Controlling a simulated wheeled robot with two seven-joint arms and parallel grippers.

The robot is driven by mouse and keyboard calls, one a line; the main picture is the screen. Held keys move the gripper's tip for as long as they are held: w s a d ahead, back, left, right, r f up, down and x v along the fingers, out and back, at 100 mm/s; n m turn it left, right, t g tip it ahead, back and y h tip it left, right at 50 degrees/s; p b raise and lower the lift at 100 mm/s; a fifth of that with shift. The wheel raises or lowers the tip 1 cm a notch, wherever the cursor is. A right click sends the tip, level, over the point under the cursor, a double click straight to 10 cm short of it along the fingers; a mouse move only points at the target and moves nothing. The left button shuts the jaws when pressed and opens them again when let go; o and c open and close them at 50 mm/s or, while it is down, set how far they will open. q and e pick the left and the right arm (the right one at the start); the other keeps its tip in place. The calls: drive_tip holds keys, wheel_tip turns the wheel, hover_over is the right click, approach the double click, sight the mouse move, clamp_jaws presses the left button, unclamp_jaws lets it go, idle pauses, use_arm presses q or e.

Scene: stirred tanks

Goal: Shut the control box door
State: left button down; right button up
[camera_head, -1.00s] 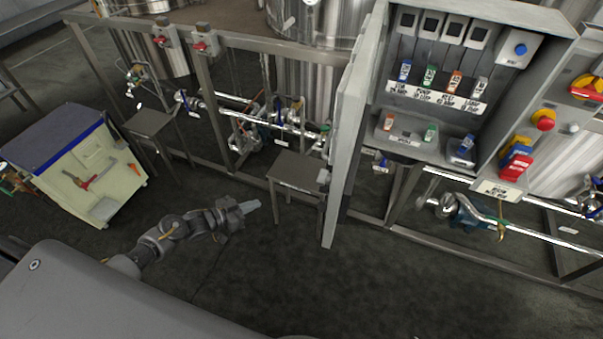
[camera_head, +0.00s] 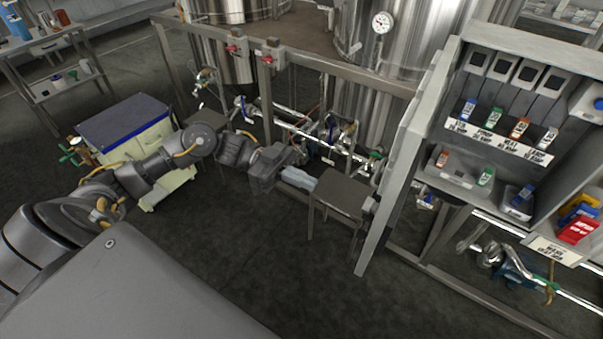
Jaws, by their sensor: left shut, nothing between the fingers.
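The control box (camera_head: 478,92) is on the right, a grey cabinet with rows of labelled switches inside. Its door (camera_head: 401,170) stands open, swung out toward me on the box's left side, seen nearly edge-on. My left gripper (camera_head: 301,179) is left of the door, apart from it, with its light fingertips pointing right. It is shut and empty. My right gripper is not in view.
A small grey stand (camera_head: 341,194) is between my left gripper and the door. A cart with a dark top (camera_head: 122,119) stands at left. Metal frame rails and pipes run behind, with steel tanks (camera_head: 415,35). A shelf table (camera_head: 45,48) is at far left. The floor in front is clear.

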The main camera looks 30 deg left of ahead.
sight(363, 207)
use_arm(q)
drive_tip(key=d+p, duration=0.3)
drive_tip(key=d, duration=0.7)
drive_tip(key=shift+w, duration=0.15)
drive_tip(key=shift+d, duration=0.1)
